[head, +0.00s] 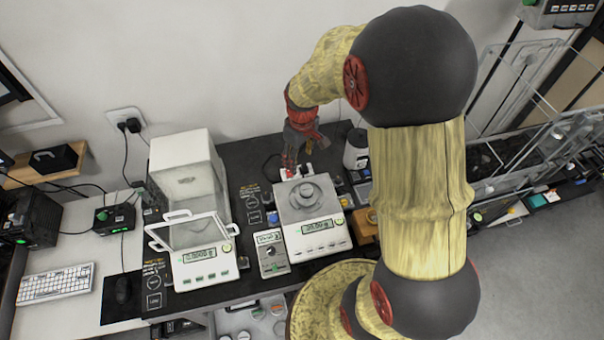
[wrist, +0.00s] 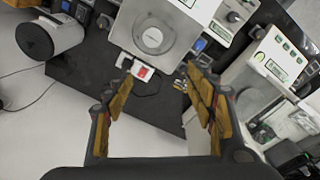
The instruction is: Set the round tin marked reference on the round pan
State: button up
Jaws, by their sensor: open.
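A white balance (head: 315,236) stands on the dark mat, with a round grey pan (head: 290,204) on top. A small round grey piece (head: 307,190) sits on the middle of the pan; I cannot read a mark on it or tell whether it is the reference tin. It also shows in the wrist view (wrist: 152,38). My gripper (head: 291,158) is open and empty behind the balance. In the wrist view, its fingertips (wrist: 155,72) are apart on either side of a small white thing with a red top (wrist: 143,72), just behind the balance.
A boxy balance with a clear draft shield (head: 187,185) stands to the left. A small display unit (head: 271,252) is beside the pan balance. A white cylindrical container (head: 356,149) stands at the back right. A keyboard (head: 55,284) lies far left.

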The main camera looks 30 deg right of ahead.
jog(key=s+a+r+m+t, duration=0.1)
jog(key=s+a+r, duration=0.1)
jog(key=r, duration=0.4)
jog(key=s+a+r, duration=0.2)
jog(key=a+r, duration=0.1)
jog(key=r, duration=0.3)
jog(key=s+a+r+m+t, duration=0.1)
jog(key=s+a+r, duration=0.2)
jog(key=s+r, duration=0.2)
jog(key=s+a+r+m+t, duration=0.1)
jog(key=s+a+r+t, duration=0.1)
jog(key=s+r, duration=0.4)
jog(key=s+a, duration=0.1)
jog(key=s, duration=0.3)
jog(key=shift+s+m, duration=0.3)
jog(key=shift+s, duration=0.05)
jog(key=shift+a+r, duration=0.1)
notch_tip(320, 180, down, 19)
jog(key=b, duration=1.8)
jog(key=shift+b, duration=0.4)
jog(key=shift+r, duration=0.15)
jog(key=shift+c, duration=0.5)
